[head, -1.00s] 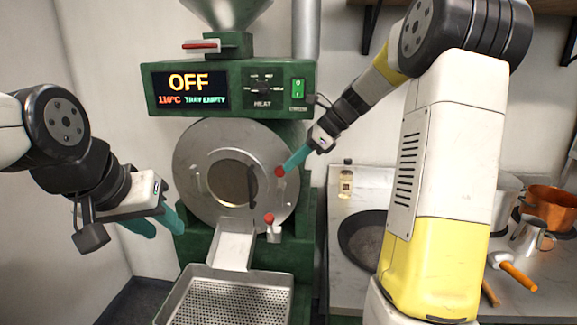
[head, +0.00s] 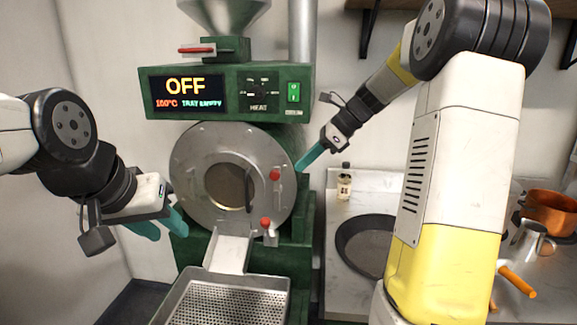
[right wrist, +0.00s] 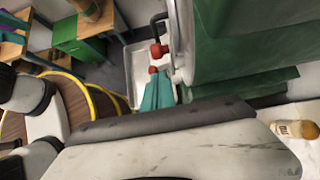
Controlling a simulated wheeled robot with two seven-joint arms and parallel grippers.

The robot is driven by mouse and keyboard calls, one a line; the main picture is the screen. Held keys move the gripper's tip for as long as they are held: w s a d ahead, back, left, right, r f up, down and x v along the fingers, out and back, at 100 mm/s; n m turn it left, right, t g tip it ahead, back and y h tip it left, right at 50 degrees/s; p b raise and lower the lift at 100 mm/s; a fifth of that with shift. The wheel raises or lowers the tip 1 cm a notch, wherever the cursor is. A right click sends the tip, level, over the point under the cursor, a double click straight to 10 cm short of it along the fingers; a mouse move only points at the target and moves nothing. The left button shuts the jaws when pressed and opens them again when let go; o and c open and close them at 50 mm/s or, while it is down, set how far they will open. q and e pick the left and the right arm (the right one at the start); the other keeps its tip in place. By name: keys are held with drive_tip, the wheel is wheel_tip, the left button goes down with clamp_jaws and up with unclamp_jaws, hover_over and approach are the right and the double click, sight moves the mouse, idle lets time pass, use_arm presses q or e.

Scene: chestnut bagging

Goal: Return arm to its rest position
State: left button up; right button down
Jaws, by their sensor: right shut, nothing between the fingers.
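My right gripper (head: 300,167) is shut and empty, with its teal fingers together. In the head view it hangs just right of the upper red knob (head: 275,174) on the roaster's round front, apart from it in the picture. The right wrist view also shows its closed teal fingers (right wrist: 157,92), near red knobs and a pale tray. My left gripper (head: 162,225) is at the left, its two teal fingers apart and nothing visible between them. The green roaster (head: 225,85) shows OFF and TRAY EMPTY on its display (head: 187,93).
A perforated metal tray (head: 170,308) lies below the chute and looks empty. On the counter at right are a dark pan (head: 365,245), a small bottle (head: 344,185), a copper pot (head: 550,212) and a metal jug (head: 527,243). A shelf bracket (head: 369,30) hangs on the wall above.

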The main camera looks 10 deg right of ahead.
drive_tip(key=a+r+v, duration=0.1)
drive_tip(key=v, duration=0.7)
drive_tip(key=s+a+f+n+t+h, duration=0.2)
drive_tip(key=s+f+n+h, duration=0.1)
drive_tip(key=s+n, duration=0.8)
drive_tip(key=s+a+f+n+t+h, duration=0.1)
drive_tip(key=s+a+f+n+h, duration=0.1)
drive_tip(key=s+n, duration=0.9)
drive_tip(key=shift+s+a+f+t+h, duration=0.4)
drive_tip(key=shift+s+f, duration=0.4)
drive_tip(key=shift+f, duration=0.1)
